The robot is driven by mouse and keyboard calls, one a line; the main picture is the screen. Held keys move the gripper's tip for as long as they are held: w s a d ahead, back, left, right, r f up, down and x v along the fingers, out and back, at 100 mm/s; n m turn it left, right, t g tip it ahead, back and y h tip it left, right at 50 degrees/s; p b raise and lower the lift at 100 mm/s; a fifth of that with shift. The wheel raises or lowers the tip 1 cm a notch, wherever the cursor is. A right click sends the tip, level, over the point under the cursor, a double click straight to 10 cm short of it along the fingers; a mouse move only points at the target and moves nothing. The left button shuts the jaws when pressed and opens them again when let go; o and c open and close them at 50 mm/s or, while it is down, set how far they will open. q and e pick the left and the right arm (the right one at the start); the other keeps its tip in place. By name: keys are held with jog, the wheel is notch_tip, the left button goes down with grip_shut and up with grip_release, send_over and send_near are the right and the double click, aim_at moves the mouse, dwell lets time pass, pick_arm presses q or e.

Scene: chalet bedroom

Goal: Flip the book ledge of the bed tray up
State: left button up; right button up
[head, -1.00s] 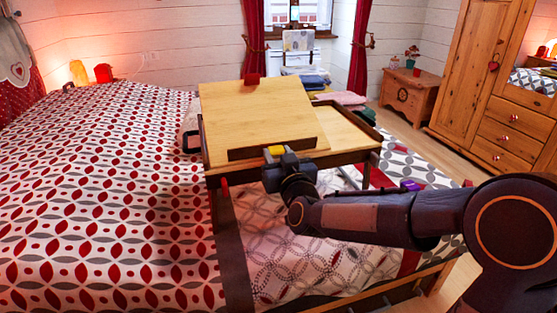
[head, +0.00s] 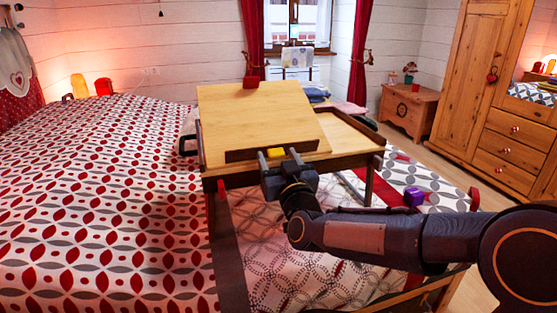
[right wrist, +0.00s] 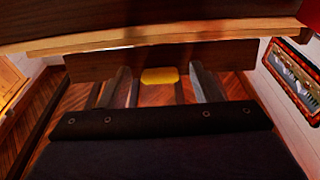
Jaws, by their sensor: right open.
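The wooden bed tray (head: 352,136) stands on the bed, its light tilting board (head: 258,112) sloping up toward the back. The dark book ledge (head: 240,155) runs along the board's low front edge, with a yellow tab (head: 275,152) at its middle. My right gripper (head: 279,157) is open in front of the ledge, its fingers on either side of the tab. In the right wrist view the yellow tab (right wrist: 160,76) shows between the two fingers (right wrist: 162,86), below a dark strip. I cannot tell whether the fingers touch the ledge. My left gripper is out of view.
The patterned bed (head: 110,190) fills the left. A small purple object (head: 413,196) lies on the bedding right of the tray, behind my right arm. A chest (head: 408,108) and wardrobe (head: 480,80) stand beyond.

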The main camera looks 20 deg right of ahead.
jog(key=s+f, duration=0.1)
jog(key=s, duration=0.6)
jog(key=shift+s+d+f+p, duration=0.15)
jog(key=shift+s+f+p, duration=0.05)
jog(key=shift+s+p, duration=0.2)
